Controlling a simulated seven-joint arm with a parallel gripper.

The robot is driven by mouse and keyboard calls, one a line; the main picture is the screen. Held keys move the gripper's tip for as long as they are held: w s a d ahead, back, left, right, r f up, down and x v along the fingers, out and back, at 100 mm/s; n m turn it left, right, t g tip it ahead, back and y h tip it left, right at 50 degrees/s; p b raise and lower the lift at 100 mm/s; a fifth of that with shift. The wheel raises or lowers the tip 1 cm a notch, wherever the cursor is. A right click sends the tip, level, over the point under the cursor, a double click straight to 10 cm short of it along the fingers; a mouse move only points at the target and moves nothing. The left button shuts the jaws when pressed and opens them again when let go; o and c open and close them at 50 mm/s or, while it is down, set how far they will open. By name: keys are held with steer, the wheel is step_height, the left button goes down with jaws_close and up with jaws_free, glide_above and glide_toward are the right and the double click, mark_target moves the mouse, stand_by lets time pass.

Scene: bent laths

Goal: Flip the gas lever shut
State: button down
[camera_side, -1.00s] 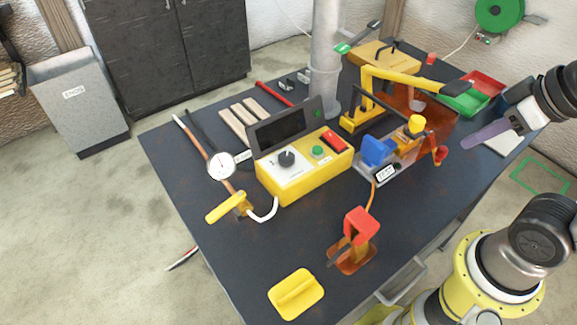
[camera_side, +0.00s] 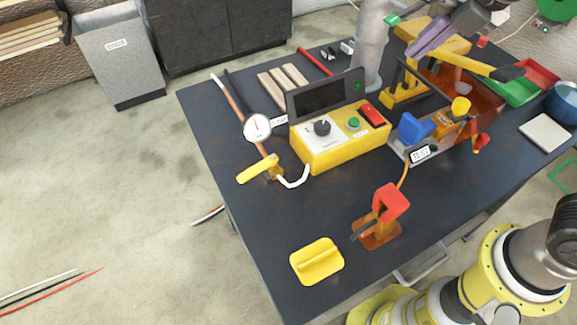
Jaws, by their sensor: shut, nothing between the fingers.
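The gas lever (camera_side: 257,169) is a yellow handle on a brass fitting at the near end of a copper pipe (camera_side: 236,112), at the left edge of the bench. The handle lies roughly crosswise to the pipe. A white hose leads from the fitting to the yellow control box (camera_side: 345,135). My gripper (camera_side: 412,50), with purple fingers, is shut and empty. It is at the top right, in front of the yellow machine at the back, well apart from the lever. Whether it touches anything there is unclear.
A round gauge (camera_side: 257,127) sits on the pipe, beyond the lever. A red-topped stand (camera_side: 385,210) and a yellow plate (camera_side: 317,261) are at the near side. A blue clamp (camera_side: 416,127) stands right of the control box. The bench between lever and yellow plate is clear.

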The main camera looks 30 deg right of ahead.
mark_target(258, 168)
steer(key=w+a+f+n+g, duration=0.1)
steer(key=w+a+f+n, duration=0.25)
steer(key=a+n, duration=0.45)
steer(key=s+a+f+n+g, duration=0.1)
steer(key=s+a+f+n, duration=0.1)
steer(key=a+f, duration=0.5)
steer(key=s+a+f+n+g, duration=0.1)
steer(key=s+a+f, duration=0.15)
steer(key=a, duration=0.75)
steer(key=x, duration=1)
steer(key=shift+w+d+f, duration=0.1)
steer(key=shift+w+f, duration=0.15)
steer(key=shift+f, duration=0.05)
steer(key=w, duration=0.3)
steer(key=shift+w+a, duration=0.15)
steer(key=shift+a, duration=0.2)
steer(key=shift+w+r, duration=0.1)
steer(key=shift+w, duration=0.25)
